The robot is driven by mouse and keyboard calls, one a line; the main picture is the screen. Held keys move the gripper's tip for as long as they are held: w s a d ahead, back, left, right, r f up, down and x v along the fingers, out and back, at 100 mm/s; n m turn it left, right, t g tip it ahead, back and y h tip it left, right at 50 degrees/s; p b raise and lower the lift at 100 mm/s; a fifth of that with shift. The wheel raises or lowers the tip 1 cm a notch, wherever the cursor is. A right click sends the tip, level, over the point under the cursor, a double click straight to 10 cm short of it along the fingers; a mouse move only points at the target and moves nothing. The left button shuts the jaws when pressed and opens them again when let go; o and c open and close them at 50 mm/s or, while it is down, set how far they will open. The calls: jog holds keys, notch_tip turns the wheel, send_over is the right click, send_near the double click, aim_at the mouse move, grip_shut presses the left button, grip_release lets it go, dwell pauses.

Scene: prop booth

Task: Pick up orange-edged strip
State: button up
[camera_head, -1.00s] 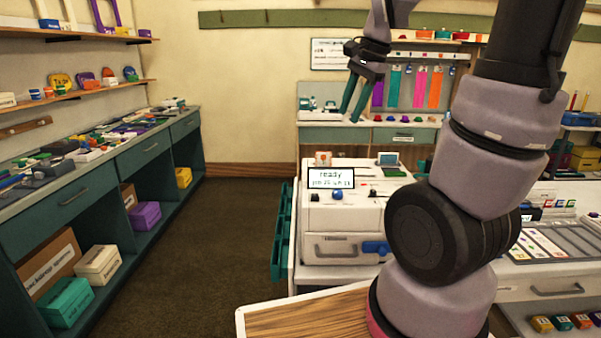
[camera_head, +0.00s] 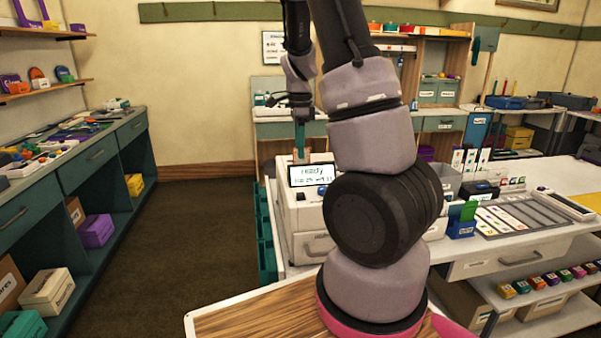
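I cannot single out an orange-edged strip; the strips in view are too small to tell their edge colours. Several pale strips with coloured marks lie in a grey slotted tray (camera_head: 548,226) on the white counter at the right. Several upright white strips (camera_head: 471,160) with dark marks stand behind it. My gripper (camera_head: 300,150) points down above the back of the white machine, far left of the tray. Its teal fingers are seen edge-on, so their gap does not show. I see nothing held in it. My arm hides part of the machine and back shelf.
The white machine (camera_head: 307,217) with a "ready" screen (camera_head: 313,175) stands in front of my gripper. A blue box with green cards (camera_head: 462,222) and a dark box (camera_head: 480,191) stand beside the tray. A drawer counter (camera_head: 88,172) lines the left wall. The floor between is clear.

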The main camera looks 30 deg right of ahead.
jog(key=f, duration=0.5)
jog(key=shift+s+d, duration=0.2)
jog(key=shift+s, duration=0.15)
jog(key=shift+c, duration=0.3)
grip_shut()
notch_tip(320, 180, up, 10)
jog(key=shift+f, duration=0.1)
